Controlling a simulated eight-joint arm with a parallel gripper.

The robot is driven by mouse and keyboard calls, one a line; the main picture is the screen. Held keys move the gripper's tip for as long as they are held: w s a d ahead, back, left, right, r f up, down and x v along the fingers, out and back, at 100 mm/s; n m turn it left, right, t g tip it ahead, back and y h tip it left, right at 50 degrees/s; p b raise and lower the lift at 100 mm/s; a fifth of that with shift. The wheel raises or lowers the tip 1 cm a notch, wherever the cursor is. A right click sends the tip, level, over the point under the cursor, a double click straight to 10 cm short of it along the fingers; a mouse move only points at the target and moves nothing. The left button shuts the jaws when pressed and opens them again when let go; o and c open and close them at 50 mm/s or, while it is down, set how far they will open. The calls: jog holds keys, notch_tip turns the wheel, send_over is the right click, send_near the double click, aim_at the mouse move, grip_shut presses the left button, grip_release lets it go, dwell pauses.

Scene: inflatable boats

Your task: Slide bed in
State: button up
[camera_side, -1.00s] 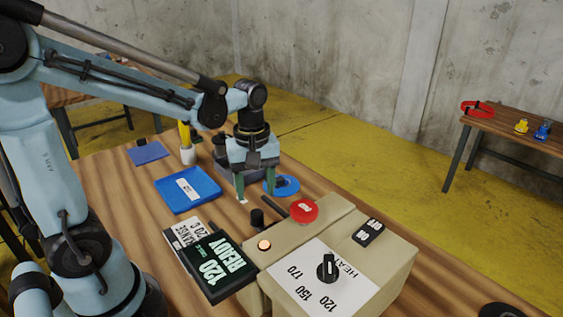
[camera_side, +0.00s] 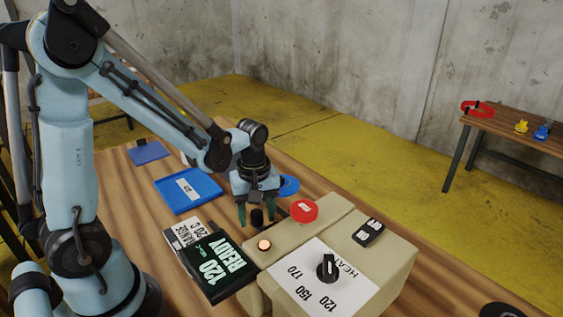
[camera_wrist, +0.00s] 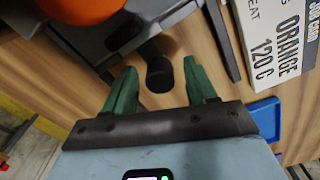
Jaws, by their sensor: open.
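A black round knob (camera_side: 257,218) stands at the near end of the beige heat machine (camera_side: 285,245). In the wrist view the knob (camera_wrist: 158,75) sits on a short dark stem that leads to a grey and black frame (camera_wrist: 135,30), which looks like part of the bed; most of the bed is hidden. My gripper (camera_side: 256,213) is open, its green fingers pointing down on either side of the knob. In the wrist view the fingers (camera_wrist: 160,68) straddle the knob with gaps showing, and it is not gripped.
A READY 120 display (camera_side: 215,268) and a label card (camera_side: 190,232) stand close by. A blue tray (camera_side: 188,190) lies farther back on the wooden table.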

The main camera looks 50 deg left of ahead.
grip_shut()
jog(key=shift+d, duration=2)
grip_release()
notch_tip(320, 180, up, 12)
